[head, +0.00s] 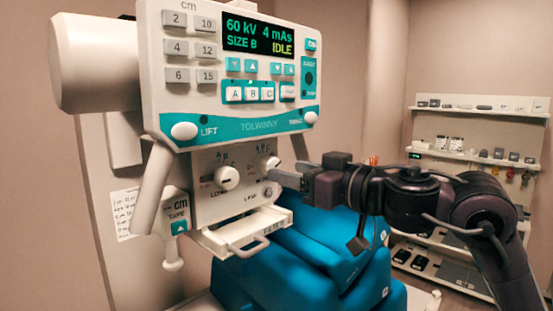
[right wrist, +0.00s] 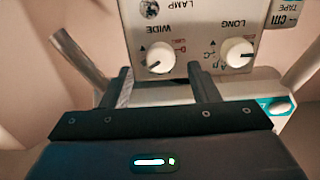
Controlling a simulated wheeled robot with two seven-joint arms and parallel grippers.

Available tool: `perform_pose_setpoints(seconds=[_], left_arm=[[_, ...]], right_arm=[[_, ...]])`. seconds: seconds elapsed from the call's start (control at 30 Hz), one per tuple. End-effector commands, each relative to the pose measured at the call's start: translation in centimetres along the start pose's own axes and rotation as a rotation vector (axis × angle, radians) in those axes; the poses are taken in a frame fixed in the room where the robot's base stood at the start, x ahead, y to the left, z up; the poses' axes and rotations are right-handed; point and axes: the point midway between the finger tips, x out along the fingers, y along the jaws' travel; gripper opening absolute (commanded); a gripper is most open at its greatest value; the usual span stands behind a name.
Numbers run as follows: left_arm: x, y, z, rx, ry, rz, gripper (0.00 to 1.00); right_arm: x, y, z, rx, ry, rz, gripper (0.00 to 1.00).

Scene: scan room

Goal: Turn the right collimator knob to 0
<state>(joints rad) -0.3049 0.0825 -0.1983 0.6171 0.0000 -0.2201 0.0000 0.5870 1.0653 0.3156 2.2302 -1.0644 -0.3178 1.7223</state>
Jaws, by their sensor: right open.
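The right collimator knob (head: 268,164), white and round with a dark pointer line, is on the cream collimator panel (head: 207,205). In the upside-down right wrist view the same knob (right wrist: 160,57) sits under the word WIDE, its dark line slanting. The left knob (head: 228,178), marked LONG, also shows in the right wrist view (right wrist: 237,52). My right gripper (head: 285,173) is open and empty close to the right knob. In the wrist view its fingertips (right wrist: 160,72) lie either side of the knob; I cannot tell whether they reach around it. The scale is too small to read.
The control console (head: 230,75) with its lit IDLE display is above the knobs. A lamp button (head: 267,192) and a pull-out tray with a handle (head: 247,240) are below. A blue-covered support (head: 290,265) stands underneath. Shelves (head: 470,155) are at the far right.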

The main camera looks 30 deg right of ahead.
Motion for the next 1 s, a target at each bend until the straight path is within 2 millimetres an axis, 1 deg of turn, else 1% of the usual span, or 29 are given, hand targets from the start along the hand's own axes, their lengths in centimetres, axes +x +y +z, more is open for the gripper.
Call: perform_pose_setpoints(seconds=[0.03,0.13,0.23,0.33,0.5,0.6,0.93,1.0], left_arm=[[-0.9,0.3,0.5,0.001,-0.009,0.004,0.36],[-1.6,0.8,1.0,0.002,-0.017,0.01,0.36],[-2.0,0.8,0.8,0.003,-0.014,0.01,0.36],[-2.1,0.6,0.0,0.003,-0.003,0.008,0.36],[-2.1,0.3,-1.9,0.002,0.025,0.004,0.36],[-2.1,0.2,-2.0,0.001,0.027,0.003,0.36],[-2.0,0.0,-0.7,0.0,0.008,0.001,0.36],[-2.0,0.0,-0.6,0.0,0.006,0.001,0.36]], right_arm=[[0.8,-0.1,-0.4,0.004,-0.001,-0.002,0.55],[2.2,0.0,-0.4,0.003,-0.001,-0.001,0.55],[3.2,0.0,-0.2,0.001,0.0,-0.001,0.55],[3.7,0.0,-0.1,0.001,0.0,0.0,0.55],[3.9,0.0,0.1,-0.002,0.0,0.001,0.55],[3.9,0.0,0.1,-0.002,0.0,0.001,0.55],[3.8,0.0,0.1,-0.001,0.0,0.001,0.12],[3.8,0.0,0.0,-0.002,0.0,0.001,0.1]])
